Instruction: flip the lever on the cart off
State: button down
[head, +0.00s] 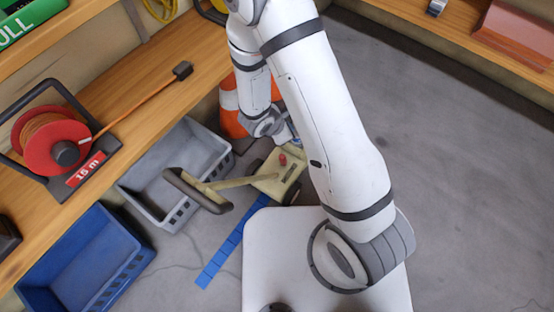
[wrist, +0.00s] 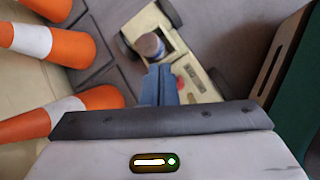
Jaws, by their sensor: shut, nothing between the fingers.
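The cart (head: 268,187) is a small pale-yellow wheeled machine with a long handle (head: 200,190), low on the floor in the head view. A red knob (head: 283,159) and a dark slot (head: 288,174) show on its top. In the wrist view the cart (wrist: 205,88) lies beyond my gripper (wrist: 160,70), whose bluish fingers are shut and empty over its top. A round brownish-capped part (wrist: 150,46) stands just past the fingertips, and the red knob (wrist: 181,83) is beside them, partly hidden. I cannot tell whether the fingers touch anything, nor the lever's position.
Orange-and-white cones (wrist: 50,42) stand left of the cart. A grey crate (head: 150,190) and a blue crate (head: 85,260) are at left, below a wooden bench (head: 130,85) with a red cable reel (head: 50,140). Blue tape (head: 235,240) marks the floor. Open floor lies at right.

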aim_at(283, 160)
jog(key=s+a+f+n+y, duration=0.1)
jog(key=s+a+f+n, duration=0.2)
jog(key=f, duration=0.3)
jog(key=s+a+f+n+y, duration=0.1)
jog(key=s+a+f+n, duration=0.2)
jog(key=f, duration=0.2)
jog(key=shift+n+g, duration=0.3)
jog(key=b+x, duration=0.3)
jog(key=x, duration=0.7)
jog(key=shift+d+f+b, duration=0.1)
jog(key=shift+f+b, duration=0.15)
jog(key=shift+b, duration=0.05)
